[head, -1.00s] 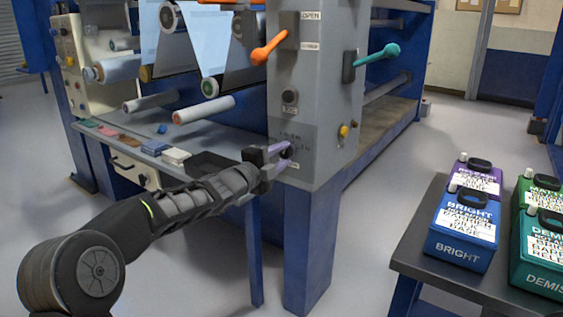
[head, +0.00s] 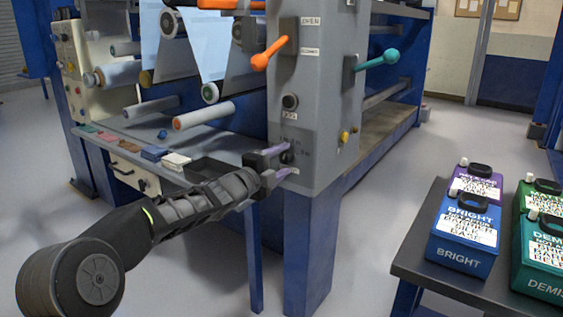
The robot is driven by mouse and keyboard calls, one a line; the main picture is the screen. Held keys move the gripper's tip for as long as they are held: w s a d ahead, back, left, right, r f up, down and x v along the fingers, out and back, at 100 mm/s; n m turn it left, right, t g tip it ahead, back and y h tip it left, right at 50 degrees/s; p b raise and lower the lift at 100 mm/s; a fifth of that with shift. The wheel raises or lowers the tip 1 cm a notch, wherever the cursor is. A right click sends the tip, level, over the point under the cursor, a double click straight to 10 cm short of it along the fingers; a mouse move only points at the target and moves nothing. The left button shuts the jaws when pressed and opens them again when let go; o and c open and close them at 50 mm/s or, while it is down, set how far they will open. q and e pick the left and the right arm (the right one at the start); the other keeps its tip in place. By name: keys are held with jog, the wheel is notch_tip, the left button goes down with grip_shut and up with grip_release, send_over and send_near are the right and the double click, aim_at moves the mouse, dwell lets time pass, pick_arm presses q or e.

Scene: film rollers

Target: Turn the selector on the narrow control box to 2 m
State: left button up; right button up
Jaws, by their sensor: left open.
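The narrow control box (head: 318,100) is a tall grey column on the front corner of the blue machine. It carries an orange lever (head: 270,54), a teal lever (head: 378,60) on its right side and a dark round knob (head: 290,101) lower down. My left gripper (head: 288,160) is open, with its purple fingers at the lower front face of the column. A dark round part shows near the upper fingertip. The gripper hides part of this area, so I cannot tell contact or the selector's setting. My right gripper is not in view.
A shelf (head: 225,147) with small coloured blocks and a dark tray (head: 212,168) lies left of the column. A dark table (head: 412,262) at right holds a blue BRIGHT can (head: 463,240) and other cans. The floor between is clear.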

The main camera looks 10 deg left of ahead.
pick_arm(q)
jog(key=shift+s+a, duration=0.1)
jog(key=p+v, duration=0.1)
jog(key=v, duration=0.6)
jog(key=shift+s, duration=0.25)
